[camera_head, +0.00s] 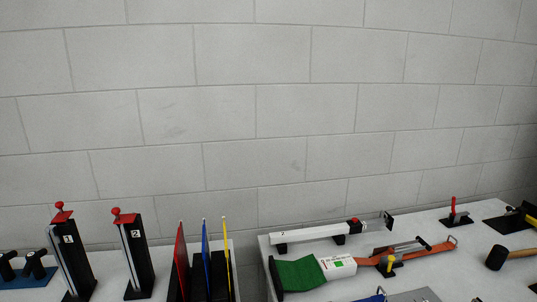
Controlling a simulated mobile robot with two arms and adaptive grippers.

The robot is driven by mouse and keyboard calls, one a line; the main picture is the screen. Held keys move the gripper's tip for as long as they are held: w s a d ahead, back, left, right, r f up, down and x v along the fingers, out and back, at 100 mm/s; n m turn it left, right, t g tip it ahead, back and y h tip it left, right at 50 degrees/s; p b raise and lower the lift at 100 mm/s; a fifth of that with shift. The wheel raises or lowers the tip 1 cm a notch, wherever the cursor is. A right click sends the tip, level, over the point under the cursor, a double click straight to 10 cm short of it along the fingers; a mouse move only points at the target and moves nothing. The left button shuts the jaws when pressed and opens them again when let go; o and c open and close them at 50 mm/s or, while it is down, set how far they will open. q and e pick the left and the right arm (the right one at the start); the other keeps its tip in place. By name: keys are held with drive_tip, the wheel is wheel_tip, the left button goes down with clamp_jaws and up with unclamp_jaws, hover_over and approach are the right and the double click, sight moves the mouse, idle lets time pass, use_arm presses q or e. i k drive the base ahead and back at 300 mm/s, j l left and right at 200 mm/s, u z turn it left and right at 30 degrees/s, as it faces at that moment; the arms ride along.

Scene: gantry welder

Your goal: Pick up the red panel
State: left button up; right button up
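The red panel (181,262) stands upright and edge-on at the bottom centre-left of the head view. It sits in the leftmost place of a dark holder (193,291), with its lower part hidden in the holder. A blue panel (206,248) and a yellow panel (227,255) stand to its right in the same holder, with gaps between them. Neither of my grippers shows in this view.
Two black towers with red tops, marked 1 (71,255) and 2 (135,252), stand left of the holder. A gap separates this table from the right table, which holds a green-and-white tool (302,272), an orange tool (417,251) and a mallet (497,257). A block wall (270,110) stands behind.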

sight(183, 265)
drive_tip(key=l+u, duration=0.25)
drive_tip(key=u, duration=0.2)
drive_tip(key=l+u, duration=0.3)
drive_tip(key=u, duration=0.15)
